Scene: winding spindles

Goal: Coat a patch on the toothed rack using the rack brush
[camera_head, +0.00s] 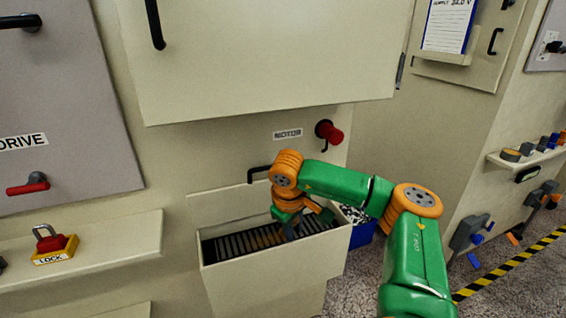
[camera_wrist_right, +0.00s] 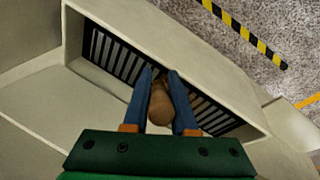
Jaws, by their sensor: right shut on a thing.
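The toothed rack (camera_head: 232,244) is a row of dark slats inside an open cream drawer-like box. It also shows in the right wrist view (camera_wrist_right: 108,57), running diagonally under my fingers. My right gripper (camera_head: 291,228) reaches down into the right part of the box. In the wrist view its blue fingers (camera_wrist_right: 160,78) are shut on the brown rack brush (camera_wrist_right: 159,106), which lies over the rack. The brush's bristle end is hidden, so I cannot tell whether it touches the slats. A brownish tint shows on the slats left of the gripper. My left gripper is out of view.
The cream box's front wall (camera_head: 275,265) and side walls surround the rack. A red knob (camera_head: 328,132) sticks out above right. A blue bin (camera_head: 361,236) stands behind my right arm. A yellow-red padlock (camera_head: 54,246) sits on the left ledge.

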